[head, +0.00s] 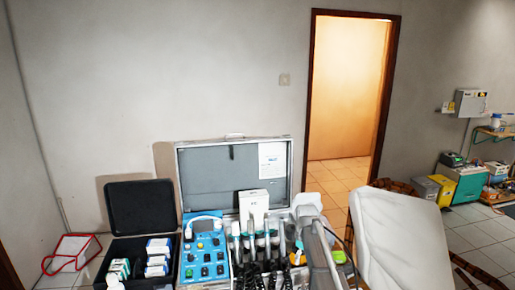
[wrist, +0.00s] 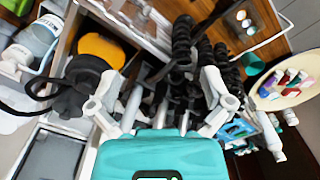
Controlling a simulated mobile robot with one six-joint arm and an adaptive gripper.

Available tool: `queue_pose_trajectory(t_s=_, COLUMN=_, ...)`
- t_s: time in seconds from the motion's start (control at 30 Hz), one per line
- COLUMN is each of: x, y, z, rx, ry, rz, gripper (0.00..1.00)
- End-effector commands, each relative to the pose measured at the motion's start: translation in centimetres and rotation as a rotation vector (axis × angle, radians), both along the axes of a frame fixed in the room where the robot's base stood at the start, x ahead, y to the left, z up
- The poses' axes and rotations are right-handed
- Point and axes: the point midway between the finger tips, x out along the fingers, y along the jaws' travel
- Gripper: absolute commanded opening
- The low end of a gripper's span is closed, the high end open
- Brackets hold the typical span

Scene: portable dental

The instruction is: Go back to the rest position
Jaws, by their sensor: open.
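My gripper (wrist: 160,98) shows in the wrist view, its two pale fingers spread apart above a teal body at the bottom edge. It is open, and nothing is clearly held between the fingers. Beyond the fingers, in the same view, are black coiled hoses (wrist: 183,50) and pale handpieces. In the head view, a pale grey arm-like shape stands at the right of the open case (head: 235,163); I cannot make out the fingers there.
A blue control panel (head: 205,262) stands in front of the open case. A black box (head: 140,207) with small cartons is on the left. A white chair (head: 400,240) stands on the right. In the wrist view, an oval tray (wrist: 292,97) holds small coloured items.

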Motion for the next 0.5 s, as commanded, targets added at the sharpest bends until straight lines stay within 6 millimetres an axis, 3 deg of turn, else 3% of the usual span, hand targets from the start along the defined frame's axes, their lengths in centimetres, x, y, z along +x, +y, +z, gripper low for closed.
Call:
queue_pose_trajectory(t_s=0.03, x=-2.5, y=0.0, z=-1.0, rx=0.0, ry=0.0, rz=-0.055, gripper=1.0)
queue_pose_trajectory(t_s=0.1, x=-5.1, y=-0.1, z=-1.8, rx=0.0, ry=0.0, rz=-0.152, gripper=1.0)
queue_pose_trajectory(t_s=0.5, x=-19.0, y=-0.2, z=-5.8, rx=0.0, ry=0.0, rz=-0.712, gripper=1.0)
